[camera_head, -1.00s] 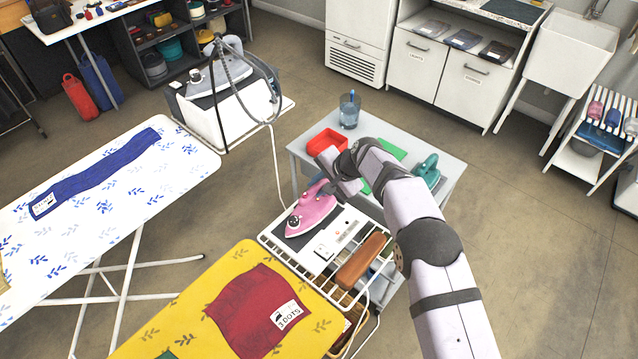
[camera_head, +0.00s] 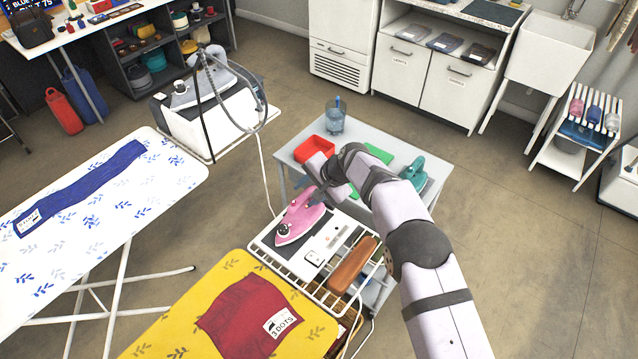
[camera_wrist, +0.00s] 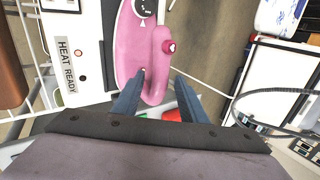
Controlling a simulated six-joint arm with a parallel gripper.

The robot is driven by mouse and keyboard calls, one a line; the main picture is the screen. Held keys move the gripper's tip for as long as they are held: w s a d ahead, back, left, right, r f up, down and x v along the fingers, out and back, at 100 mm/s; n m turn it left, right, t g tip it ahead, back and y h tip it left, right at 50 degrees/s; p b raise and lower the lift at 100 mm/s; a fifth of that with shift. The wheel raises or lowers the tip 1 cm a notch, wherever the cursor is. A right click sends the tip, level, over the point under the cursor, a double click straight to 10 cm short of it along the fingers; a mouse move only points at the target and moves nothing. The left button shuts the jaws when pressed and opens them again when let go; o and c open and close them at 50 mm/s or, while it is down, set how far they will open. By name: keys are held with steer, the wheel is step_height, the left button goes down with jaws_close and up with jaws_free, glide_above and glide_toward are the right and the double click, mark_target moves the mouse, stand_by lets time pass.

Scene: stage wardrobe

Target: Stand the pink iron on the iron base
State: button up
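The pink iron (camera_head: 300,220) lies sole-down, its tip toward the lower left, on a dark pad (camera_head: 265,239) set in a white unit over a wire rack. That pad looks like the iron base. My gripper (camera_head: 318,197) is at the iron's rear end. In the wrist view my gripper (camera_wrist: 161,74) is open, its two dark fingers apart with the rear of the pink handle (camera_wrist: 158,65) between them. I cannot tell whether either finger touches the iron. The unit's "HEAT READY" label (camera_wrist: 67,72) shows beside the iron.
A brown wooden block (camera_head: 353,265) lies on the rack. A yellow ironing board (camera_head: 190,320) stands in front, with a red cloth (camera_head: 245,310).

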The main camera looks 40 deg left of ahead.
steer(key=b+v, duration=0.3)
steer(key=v, duration=0.8)
steer(key=shift+d+r, duration=0.25)
steer(key=shift+r, duration=0.05)
steer(key=w+d+t+h, duration=0.1)
steer(key=d+h, duration=0.3)
steer(key=d, duration=2.7)
steer(key=s+d+f+h, duration=0.1)
steer(key=s+d+f, duration=0.1)
steer(key=s+d, duration=0.6)
steer(key=s+d+f+h, duration=0.1)
steer(key=s+d+f, duration=0.1)
steer(key=s+d, duration=0.7)
steer(key=d, duration=0.3)
steer(key=shift+n+g, duration=0.3)
steer(key=shift+g, duration=0.1)
